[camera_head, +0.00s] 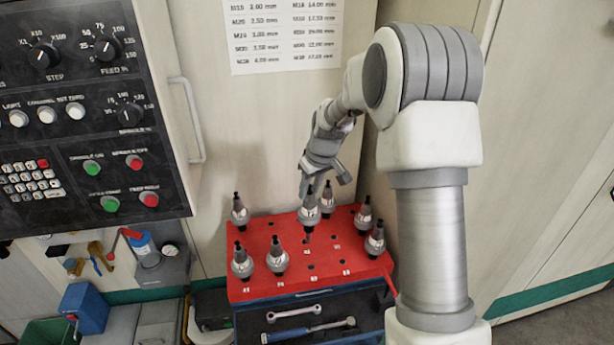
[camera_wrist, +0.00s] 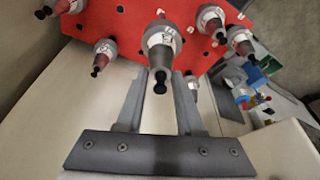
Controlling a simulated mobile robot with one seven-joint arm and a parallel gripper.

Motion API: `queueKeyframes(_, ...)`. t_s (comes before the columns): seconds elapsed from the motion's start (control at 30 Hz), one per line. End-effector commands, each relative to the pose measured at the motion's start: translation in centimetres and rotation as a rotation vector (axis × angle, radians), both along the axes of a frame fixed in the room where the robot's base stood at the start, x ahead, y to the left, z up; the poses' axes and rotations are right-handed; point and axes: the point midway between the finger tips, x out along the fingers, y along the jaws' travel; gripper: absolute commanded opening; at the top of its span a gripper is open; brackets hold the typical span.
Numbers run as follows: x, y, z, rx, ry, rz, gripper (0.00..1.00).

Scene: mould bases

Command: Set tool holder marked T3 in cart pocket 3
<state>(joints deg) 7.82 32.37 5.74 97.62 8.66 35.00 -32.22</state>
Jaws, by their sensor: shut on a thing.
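My gripper (camera_head: 318,187) is above the red cart top (camera_head: 300,262), shut on a grey tool holder (camera_head: 309,214) with a black tip. The holder is upright and its lower end seems to hang just above the cart top. In the wrist view, this held holder (camera_wrist: 160,48) sits between the fingertips with a white label on its body. I cannot read its mark. The pockets are small dark holes with white marks at the front edge, too small to read surely. The held holder hides part of the cart top behind it.
Other tool holders stand on the cart: two at front left (camera_head: 242,262) (camera_head: 277,258), one at back left (camera_head: 239,212), one at the back (camera_head: 327,198) and two at right (camera_head: 364,216) (camera_head: 375,241). The front middle is clear. A control panel (camera_head: 85,110) overhangs at left.

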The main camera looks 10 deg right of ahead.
Motion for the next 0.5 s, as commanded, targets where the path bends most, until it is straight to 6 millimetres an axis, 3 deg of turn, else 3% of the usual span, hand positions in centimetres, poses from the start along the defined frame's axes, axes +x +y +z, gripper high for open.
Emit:
queueKeyframes(0.2, -2.9, 0.3, 0.3, -0.006, -0.006, -0.001, 0.0)
queueKeyframes(0.5, -4.3, 0.3, 0.1, -0.011, -0.007, -0.001, 0.0)
